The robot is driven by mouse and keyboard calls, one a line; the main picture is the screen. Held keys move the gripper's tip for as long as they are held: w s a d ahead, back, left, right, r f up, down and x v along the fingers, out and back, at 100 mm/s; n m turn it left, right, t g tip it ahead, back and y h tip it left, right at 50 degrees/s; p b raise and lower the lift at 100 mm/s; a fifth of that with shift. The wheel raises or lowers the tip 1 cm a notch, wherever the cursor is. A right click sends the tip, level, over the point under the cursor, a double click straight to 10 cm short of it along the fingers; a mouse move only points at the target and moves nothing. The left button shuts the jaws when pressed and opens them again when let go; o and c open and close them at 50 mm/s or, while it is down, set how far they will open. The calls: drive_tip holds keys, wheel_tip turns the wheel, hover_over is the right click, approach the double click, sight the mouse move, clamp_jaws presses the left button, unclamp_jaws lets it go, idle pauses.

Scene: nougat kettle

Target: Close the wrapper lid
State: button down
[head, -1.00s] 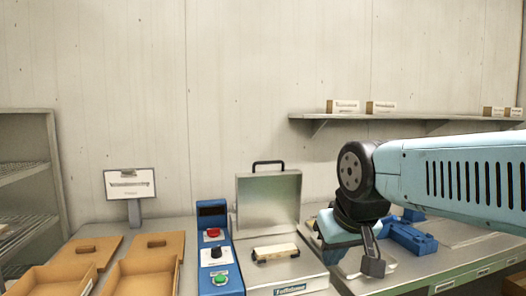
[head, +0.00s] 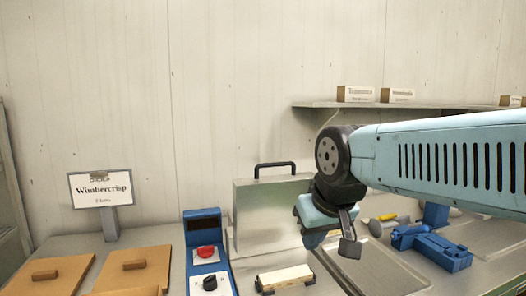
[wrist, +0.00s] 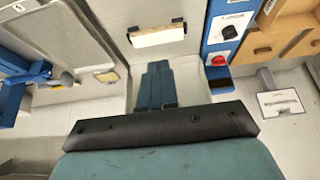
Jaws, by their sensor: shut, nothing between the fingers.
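The wrapper's lid (head: 255,222) is a flat metal panel with a black handle (head: 275,167) on top. It stands upright, open, at the back of the wrapper. A pale bar with dark ends (head: 286,277) lies in front of the lid; it also shows in the wrist view (wrist: 158,35). The blue control box (head: 206,255), with a red button and black knob, stands to the left. My gripper (wrist: 157,66) is shut and empty. In the head view it hangs at the lid's right edge, hiding part of it. I cannot tell whether it touches the lid.
Brown lidded boxes (head: 52,274) stand at the front left, with a sign (head: 101,189) behind. A grey tray (head: 385,268), blue fixture (head: 436,248) and yellow-headed tool (head: 387,217) lie to the right. A wall shelf (head: 450,106) holds small boxes.

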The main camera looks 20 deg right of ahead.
drive_tip(key=w+r+g, duration=0.4)
drive_tip(key=w+r, duration=0.8)
drive_tip(key=w, duration=0.4)
drive_tip(key=w+r+g, duration=0.3)
drive_tip(key=w+r, duration=0.8)
drive_tip(key=w, duration=0.4)
drive_tip(key=shift+s+d+f, duration=0.1)
drive_tip(key=shift+s+f, duration=0.65)
drive_tip(key=shift+f, duration=1.25)
drive_tip(key=shift+s+d+f, duration=0.15)
drive_tip(key=shift+s+f, duration=0.55)
drive_tip(key=shift+f, duration=1.25)
drive_tip(key=shift+s+d+f, duration=0.1)
drive_tip(key=shift+s+f, duration=0.65)
drive_tip(key=shift+f, duration=1.25)
drive_tip(key=shift+d, duration=0.1)
